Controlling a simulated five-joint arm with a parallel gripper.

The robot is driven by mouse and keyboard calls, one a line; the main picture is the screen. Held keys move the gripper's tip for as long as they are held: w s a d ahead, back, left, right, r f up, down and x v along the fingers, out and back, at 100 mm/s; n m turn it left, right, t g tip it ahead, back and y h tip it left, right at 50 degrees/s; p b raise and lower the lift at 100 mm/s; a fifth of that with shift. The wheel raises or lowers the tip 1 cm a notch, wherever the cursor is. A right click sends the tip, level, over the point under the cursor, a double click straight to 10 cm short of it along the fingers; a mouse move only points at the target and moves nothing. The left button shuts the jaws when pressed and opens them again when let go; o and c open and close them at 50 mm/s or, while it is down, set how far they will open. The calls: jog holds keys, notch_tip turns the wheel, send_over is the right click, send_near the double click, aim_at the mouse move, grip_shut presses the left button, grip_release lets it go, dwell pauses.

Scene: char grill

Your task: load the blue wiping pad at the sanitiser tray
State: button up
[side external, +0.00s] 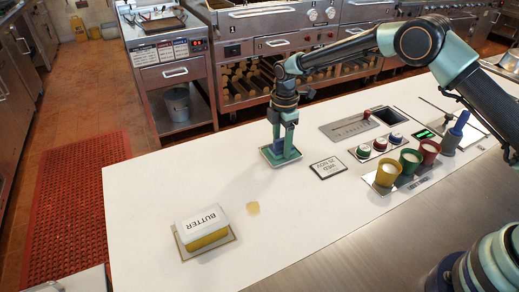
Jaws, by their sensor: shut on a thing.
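The blue wiping pad (278,150) is upright below my gripper (284,136), which points straight down and is shut on it. The pad is over the small shallow sanitiser tray (268,161), a pale-rimmed square on the white counter. Its lower end appears to be inside the tray's rim. I cannot tell whether it touches the tray floor. The fingers hide part of the pad.
A butter dish (203,222) sits on a mat at the front left, near a yellowish stain (253,208). A date card (327,168) lies right of the tray. Yellow (388,172), green and red cups stand farther right. Counter between butter and tray is mostly clear.

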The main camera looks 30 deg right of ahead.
aim_at(282, 139)
jog(key=shift+r, duration=3.55)
